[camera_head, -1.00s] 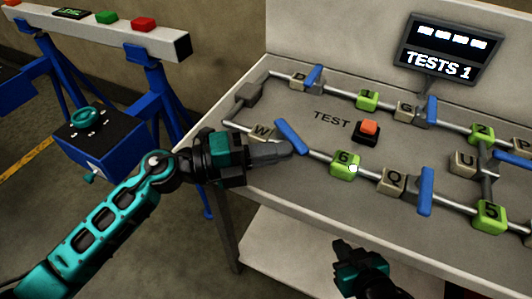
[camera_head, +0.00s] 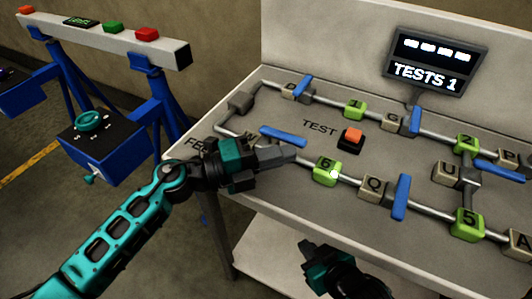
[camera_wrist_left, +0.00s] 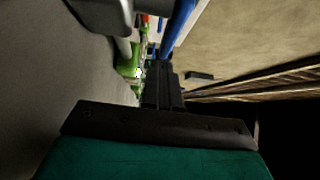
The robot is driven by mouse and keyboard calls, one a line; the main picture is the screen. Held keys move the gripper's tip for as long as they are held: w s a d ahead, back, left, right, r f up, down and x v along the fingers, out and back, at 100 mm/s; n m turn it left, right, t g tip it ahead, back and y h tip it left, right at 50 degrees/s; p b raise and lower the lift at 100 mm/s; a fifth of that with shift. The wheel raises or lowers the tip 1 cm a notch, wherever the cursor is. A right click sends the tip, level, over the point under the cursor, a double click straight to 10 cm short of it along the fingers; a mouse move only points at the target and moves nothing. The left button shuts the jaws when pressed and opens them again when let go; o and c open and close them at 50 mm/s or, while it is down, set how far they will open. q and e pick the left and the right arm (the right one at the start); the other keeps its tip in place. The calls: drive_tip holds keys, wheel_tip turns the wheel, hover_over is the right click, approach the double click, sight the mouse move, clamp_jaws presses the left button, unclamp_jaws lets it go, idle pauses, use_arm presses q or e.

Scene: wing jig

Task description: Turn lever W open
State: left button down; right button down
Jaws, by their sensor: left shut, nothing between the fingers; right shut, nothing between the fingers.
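Lever W is a blue bar (camera_head: 283,137) on the pipe beside the W block, which is largely hidden behind my left gripper. The lever lies at a shallow slant, close to the line of the pipe. My left gripper (camera_head: 287,155) is shut and empty. Its fingertips are just in front of the lever's right end; I cannot tell whether they touch. In the left wrist view the shut fingers (camera_wrist_left: 162,88) point toward a blue bar (camera_wrist_left: 181,25) that I cannot identify surely. My right gripper (camera_head: 307,248) is shut and empty, low in front of the bench edge.
Green block 6 (camera_head: 327,171) is just right of my left fingertips. Block Q (camera_head: 373,188) and its crosswise blue lever (camera_head: 401,197) are further right. The orange TEST button (camera_head: 352,134) is behind. A screen (camera_head: 434,60) reads TESTS 1.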

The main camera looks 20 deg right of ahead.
use_arm(q)
drive_tip(key=shift+d, duration=0.35)
idle(0.5)
drive_tip(key=shift+a, duration=0.1)
